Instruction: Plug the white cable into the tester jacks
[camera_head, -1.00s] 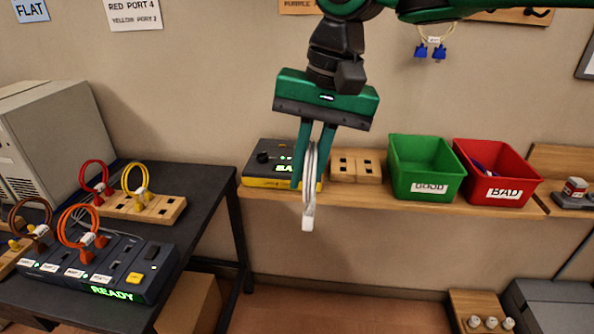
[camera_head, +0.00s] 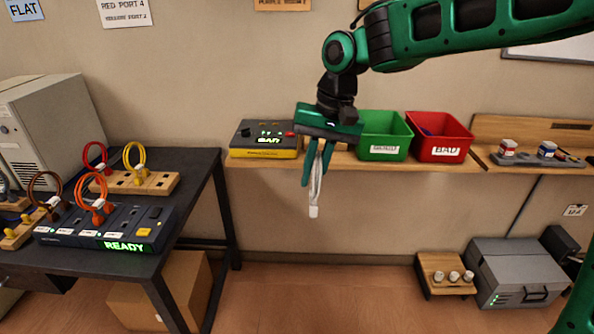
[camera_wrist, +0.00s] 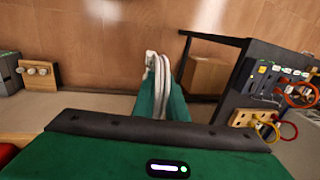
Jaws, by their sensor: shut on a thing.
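My gripper (camera_head: 318,165) is shut on the white cable (camera_head: 314,197), which hangs down from between the fingers in front of the wall shelf. In the wrist view the white cable (camera_wrist: 157,75) shows as a loop between the green fingers. My gripper is apart from the tester.
A green bin (camera_head: 384,137) and a red bin (camera_head: 440,137) stand on the shelf at right. A black table (camera_head: 190,196) at left holds a panel reading READY (camera_head: 124,246) with orange and brown cables. The floor below the shelf is mostly free.

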